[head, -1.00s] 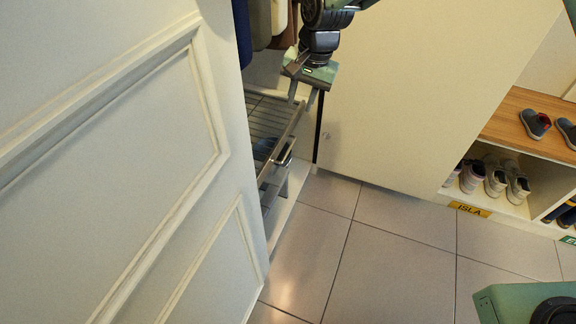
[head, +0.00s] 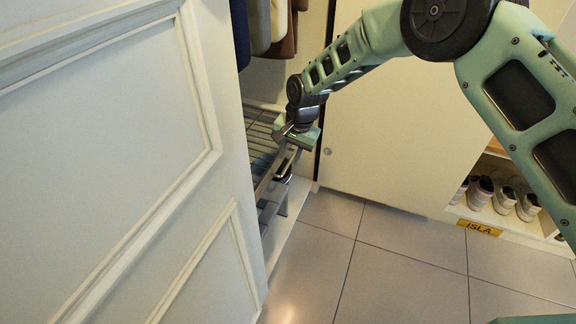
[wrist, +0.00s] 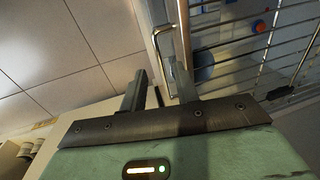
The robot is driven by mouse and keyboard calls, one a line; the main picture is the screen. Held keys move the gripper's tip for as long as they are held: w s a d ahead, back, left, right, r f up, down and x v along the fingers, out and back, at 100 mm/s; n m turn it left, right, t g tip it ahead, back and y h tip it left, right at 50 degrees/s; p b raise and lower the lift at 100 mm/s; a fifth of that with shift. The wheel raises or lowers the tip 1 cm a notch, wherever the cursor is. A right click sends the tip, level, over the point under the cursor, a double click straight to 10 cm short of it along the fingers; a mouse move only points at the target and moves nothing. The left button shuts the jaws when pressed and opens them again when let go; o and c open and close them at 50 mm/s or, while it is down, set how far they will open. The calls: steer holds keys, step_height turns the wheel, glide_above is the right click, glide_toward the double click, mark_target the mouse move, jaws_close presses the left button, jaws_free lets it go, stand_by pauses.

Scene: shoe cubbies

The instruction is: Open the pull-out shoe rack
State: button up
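The pull-out shoe rack (head: 262,127) is a low wire shelf with a pale front rail, inside the closet beside the white door. Its metal bar handle (head: 284,174) sticks out from the front; in the wrist view the handle (wrist: 157,42) is a silver bracket beside the rail. My gripper (head: 287,152) points down at the rack front, just above the handle. In the wrist view my gripper's fingers (wrist: 160,74) are apart, with the lower end of the handle appearing between them. I cannot tell whether either finger touches it.
The white panelled door (head: 120,170) stands close on the left. A cream panel (head: 390,140) is on the right, with shoes (head: 505,197) in a cubby labelled ISLA beyond it. Clothes (head: 285,30) hang above the rack. The tiled floor (head: 340,250) in front is clear.

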mark_target(286, 167)
steer(key=shift+w+a+f+b, duration=0.1)
steer(key=shift+a+f+b, duration=0.1)
steer(key=shift+f, duration=0.65)
steer(key=shift+a+f+b, duration=0.1)
steer(key=shift+f+b, duration=0.05)
steer(key=shift+f, duration=0.7)
